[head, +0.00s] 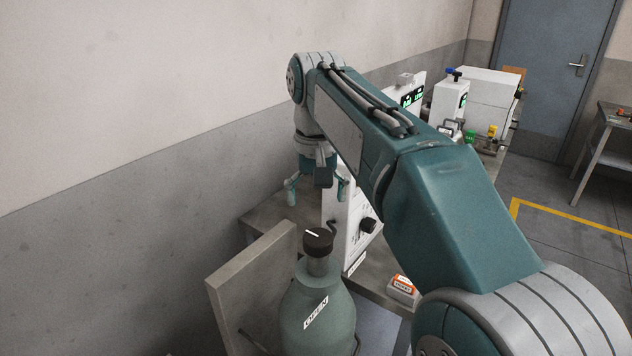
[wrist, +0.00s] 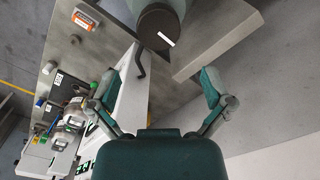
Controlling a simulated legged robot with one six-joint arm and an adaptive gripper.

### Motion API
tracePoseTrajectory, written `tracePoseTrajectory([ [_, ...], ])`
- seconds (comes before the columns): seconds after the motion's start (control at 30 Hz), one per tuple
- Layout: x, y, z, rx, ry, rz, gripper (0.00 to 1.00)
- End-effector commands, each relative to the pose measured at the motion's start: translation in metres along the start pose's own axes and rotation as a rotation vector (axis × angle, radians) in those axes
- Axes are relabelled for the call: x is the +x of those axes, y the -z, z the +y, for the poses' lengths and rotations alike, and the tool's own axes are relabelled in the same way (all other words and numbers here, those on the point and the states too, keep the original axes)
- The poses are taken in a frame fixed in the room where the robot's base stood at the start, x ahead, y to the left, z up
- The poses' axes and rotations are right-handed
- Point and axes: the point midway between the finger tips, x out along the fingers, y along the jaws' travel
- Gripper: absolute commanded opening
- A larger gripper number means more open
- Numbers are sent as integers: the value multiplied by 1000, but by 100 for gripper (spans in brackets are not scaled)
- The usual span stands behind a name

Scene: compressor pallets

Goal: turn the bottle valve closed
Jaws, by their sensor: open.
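The bottle valve (head: 317,240) is a dark round knob with a white line mark on top of a grey-green bottle (head: 312,318). The bottle stands upright and bears a white label reading "OPEN". In the wrist view the valve (wrist: 160,27) is at the top centre, beyond the fingertips. My gripper (head: 316,194) points down behind and above the valve in the head view, apart from it. In the wrist view my gripper (wrist: 160,85) is open with its fingers spread and nothing between them. The bottle's lower part is cut off by the head view's bottom edge.
A grey upright panel (head: 258,283) stands left of the bottle. A white box with a black knob (head: 367,226) stands on the bench behind. An orange-and-white box (head: 402,289) lies right of the bottle. Several devices (head: 449,98) stand farther back. The wall is at left.

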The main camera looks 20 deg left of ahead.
Motion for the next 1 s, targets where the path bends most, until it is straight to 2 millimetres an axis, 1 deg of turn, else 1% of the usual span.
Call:
tracePoseTrajectory([
  [0.03,-8,1,0,0,1,3,100],
  [0.1,-16,1,0,0,0,2,100],
  [0.3,-31,1,0,0,0,1,100],
  [0.8,-33,0,0,1,0,1,100],
  [0.87,-34,-2,5,7,1,5,100],
  [0.97,-38,-11,26,33,5,29,100],
  [1.0,-40,-18,38,50,7,44,100],
])
